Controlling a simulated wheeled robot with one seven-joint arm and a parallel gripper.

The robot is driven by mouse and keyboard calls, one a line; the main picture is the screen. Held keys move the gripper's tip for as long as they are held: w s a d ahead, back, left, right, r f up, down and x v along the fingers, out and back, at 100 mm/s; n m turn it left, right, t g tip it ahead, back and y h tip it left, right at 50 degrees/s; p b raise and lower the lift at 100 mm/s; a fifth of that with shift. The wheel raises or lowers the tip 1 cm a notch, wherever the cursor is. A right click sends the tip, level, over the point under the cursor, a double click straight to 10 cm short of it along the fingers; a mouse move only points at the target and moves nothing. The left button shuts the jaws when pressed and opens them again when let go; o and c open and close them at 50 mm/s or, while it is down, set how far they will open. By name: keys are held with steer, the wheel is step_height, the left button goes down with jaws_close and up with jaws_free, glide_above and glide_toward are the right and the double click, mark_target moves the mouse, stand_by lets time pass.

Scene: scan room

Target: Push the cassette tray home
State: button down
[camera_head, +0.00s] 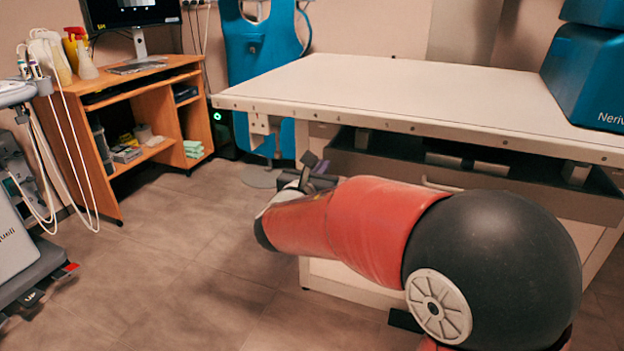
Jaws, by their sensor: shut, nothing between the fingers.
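The cassette tray (520,193) is a wide dark tray under the white tabletop of the x-ray table (400,95). A gap shows between its front wall and the tabletop, with dark space and light metal blocks behind. How far it stands out is hard to tell. My gripper (315,163) is shut and empty, small and dark at the far end of my red arm, near the tray's left end. I cannot tell whether it touches the tray. My arm hides the lower left and middle of the tray's front.
A blue Neriv-marked unit (590,75) stands on the tabletop at right. A wooden desk (140,105) with a monitor (130,12) stands at left, and a white machine (18,235) at the left edge. A blue apron (262,45) hangs behind the table. The tiled floor between is clear.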

steer(key=shift+x, duration=0.9)
steer(key=x, duration=0.8)
steer(key=shift+w+d+f+b, duration=0.1)
steer(key=shift+w+b, duration=0.2)
steer(key=shift+b, duration=0.1)
